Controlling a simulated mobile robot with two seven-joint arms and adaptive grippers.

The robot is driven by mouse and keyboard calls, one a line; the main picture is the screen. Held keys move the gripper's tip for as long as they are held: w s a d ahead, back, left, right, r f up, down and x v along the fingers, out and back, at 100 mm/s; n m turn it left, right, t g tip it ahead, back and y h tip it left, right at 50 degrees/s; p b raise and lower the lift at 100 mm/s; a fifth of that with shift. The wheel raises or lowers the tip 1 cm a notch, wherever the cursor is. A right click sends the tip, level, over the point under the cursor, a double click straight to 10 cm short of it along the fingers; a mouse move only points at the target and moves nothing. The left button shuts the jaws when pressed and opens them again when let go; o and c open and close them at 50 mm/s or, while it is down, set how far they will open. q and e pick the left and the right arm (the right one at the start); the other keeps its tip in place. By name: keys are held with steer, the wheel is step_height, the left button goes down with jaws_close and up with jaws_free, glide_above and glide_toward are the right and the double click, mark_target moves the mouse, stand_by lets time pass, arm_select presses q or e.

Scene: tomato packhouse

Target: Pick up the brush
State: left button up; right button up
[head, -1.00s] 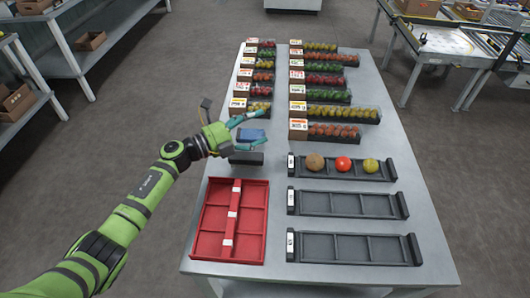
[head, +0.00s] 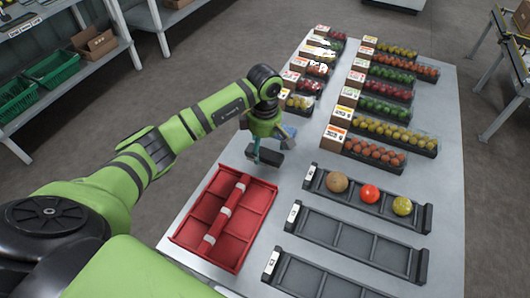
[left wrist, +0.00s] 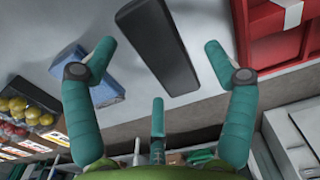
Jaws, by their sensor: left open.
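A dark, flat-topped oblong block, which looks like the brush (head: 264,157), lies on the grey table behind the red tray. Its bristles cannot be made out. In the left wrist view the brush (left wrist: 155,42) lies slantwise between the spread fingers. My left gripper (head: 270,143) points down over it, open and empty; its teal fingers also show in the left wrist view (left wrist: 158,62). The fingers appear apart from the brush. My right gripper is in neither view.
A blue block (left wrist: 84,72) lies close beside the brush. A red compartment tray (head: 180,236) stands in front. Black trays (head: 355,237) are at the right, one holding three round fruits. Several tomato punnets (head: 395,132) fill the table's back.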

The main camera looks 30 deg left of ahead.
arm_select(q)
step_height(320, 180, down, 2)
steer(key=shift+d, duration=0.15)
steer(key=shift+f, duration=0.2)
steer(key=c, duration=1.3)
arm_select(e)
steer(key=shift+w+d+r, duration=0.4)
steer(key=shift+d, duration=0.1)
arm_select(q)
steer(key=shift+r, duration=0.1)
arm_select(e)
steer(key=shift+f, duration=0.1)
arm_select(q)
steer(key=shift+w+r+b, duration=0.1)
steer(key=shift+r+b, duration=0.2)
steer(key=shift+r, duration=0.3)
step_height(320, 180, up, 3)
steer(key=shift+d+f+b, duration=0.1)
steer(key=shift+b, duration=0.45)
steer(key=s+d+r+b, duration=0.2)
steer(key=s+d+r, duration=0.3)
steer(key=d, duration=0.5)
steer(key=shift+s+r, duration=0.35)
steer(key=shift+r, duration=0.55)
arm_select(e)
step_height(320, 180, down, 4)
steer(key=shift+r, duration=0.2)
